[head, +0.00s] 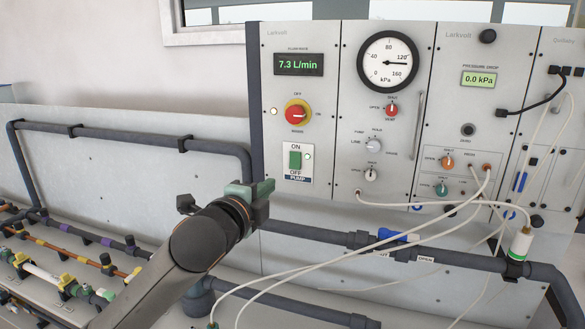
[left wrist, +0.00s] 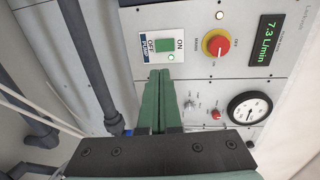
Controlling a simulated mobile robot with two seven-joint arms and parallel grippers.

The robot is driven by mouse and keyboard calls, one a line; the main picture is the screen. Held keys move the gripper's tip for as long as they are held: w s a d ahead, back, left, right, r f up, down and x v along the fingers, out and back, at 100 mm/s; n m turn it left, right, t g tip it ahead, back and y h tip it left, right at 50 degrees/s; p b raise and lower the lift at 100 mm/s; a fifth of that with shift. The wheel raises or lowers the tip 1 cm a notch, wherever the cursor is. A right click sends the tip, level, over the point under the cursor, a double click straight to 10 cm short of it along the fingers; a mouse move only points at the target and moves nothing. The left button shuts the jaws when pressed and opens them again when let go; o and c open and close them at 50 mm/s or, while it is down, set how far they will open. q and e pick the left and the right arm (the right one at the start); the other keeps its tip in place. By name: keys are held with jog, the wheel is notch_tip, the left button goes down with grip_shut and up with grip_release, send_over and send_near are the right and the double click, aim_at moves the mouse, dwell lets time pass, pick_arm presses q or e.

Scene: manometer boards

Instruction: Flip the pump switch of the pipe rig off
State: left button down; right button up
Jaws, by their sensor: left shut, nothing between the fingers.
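The pump switch (head: 295,159) is a green rocker on a white plate, with ON above, OFF below and a PUMP label under it. I cannot tell which half is pressed in. In the left wrist view the switch (left wrist: 162,46) lies just beyond my fingertips. My left gripper (head: 246,190) is at the lower left of the switch in the head view, in front of the panel. Its green fingers (left wrist: 159,73) are shut and empty, pointing at the switch plate; a small gap seems to remain. My right gripper is in neither view.
A red knob on yellow (head: 297,113) sits above the switch, under a flow display (head: 298,64) reading 7.3 L/min. A pressure dial (head: 387,62) and small knobs are to the right. Grey pipes (head: 300,232) and pale hoses (head: 440,233) run below the panel.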

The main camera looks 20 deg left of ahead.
aim_at(294, 166)
pick_arm(q)
jog(key=w, duration=0.4)
jog(key=w+f+p, duration=0.1)
jog(key=w, duration=0.4)
jog(key=w+p, duration=0.1)
jog(key=w, duration=0.4)
jog(key=shift+d+f, duration=0.25)
jog(key=shift+f, duration=0.15)
